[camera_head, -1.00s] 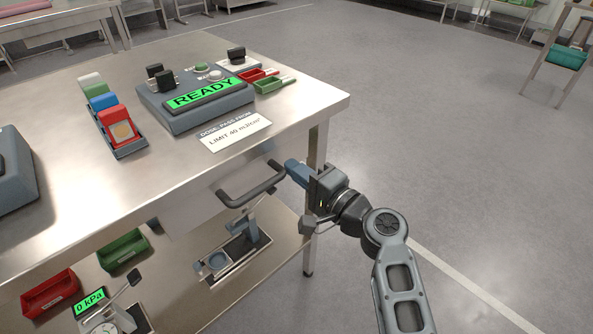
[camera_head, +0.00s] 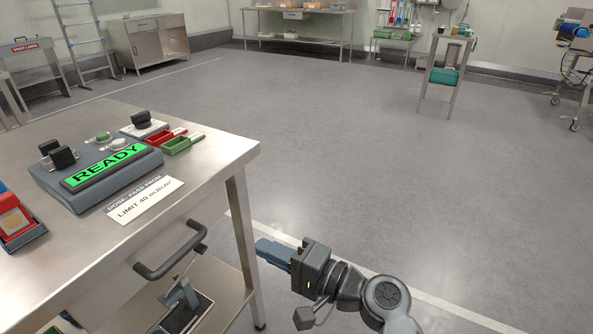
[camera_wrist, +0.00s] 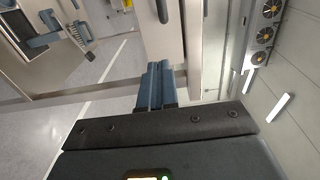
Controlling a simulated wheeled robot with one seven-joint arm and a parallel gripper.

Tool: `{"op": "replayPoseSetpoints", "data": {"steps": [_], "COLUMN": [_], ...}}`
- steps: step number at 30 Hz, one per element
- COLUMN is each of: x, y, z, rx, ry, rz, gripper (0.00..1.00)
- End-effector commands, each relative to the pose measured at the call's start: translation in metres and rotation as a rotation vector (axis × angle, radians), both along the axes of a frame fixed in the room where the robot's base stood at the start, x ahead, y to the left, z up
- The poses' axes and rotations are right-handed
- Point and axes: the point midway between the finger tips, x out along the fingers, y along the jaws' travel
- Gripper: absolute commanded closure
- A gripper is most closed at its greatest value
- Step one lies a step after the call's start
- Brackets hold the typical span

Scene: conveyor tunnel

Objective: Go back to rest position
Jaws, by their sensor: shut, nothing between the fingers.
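My gripper (camera_head: 274,251) is shut and empty, with its blue fingers pressed together and pointing left. In the head view it is beside the right front leg of the steel table (camera_head: 240,150), below the tabletop level and to the right of the drawer handle (camera_head: 170,250). The gap between the fingers and the leg is hard to judge. The wrist view shows the closed blue fingers (camera_wrist: 156,86) in front of table parts, with a dark handle bar (camera_wrist: 162,10) above them.
A device (camera_head: 185,305) sits on the lower shelf. The floor (camera_head: 370,160) to the right is open.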

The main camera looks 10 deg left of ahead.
Motion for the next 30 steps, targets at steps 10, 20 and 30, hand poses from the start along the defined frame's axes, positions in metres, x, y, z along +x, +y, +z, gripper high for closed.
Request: {"op": "replayPoseSetpoints", "data": {"steps": [10, 20, 30], "x": [-0.042, -0.137, -0.250], "y": [-0.057, -0.165, -0.262], "z": [-0.062, -0.110, -0.077], "rx": [-0.182, -0.532, -0.911], "ry": [-0.017, -0.118, -0.297], "rz": [-0.202, -0.502, -0.703], "gripper": [1.00, 1.00, 1.00]}}
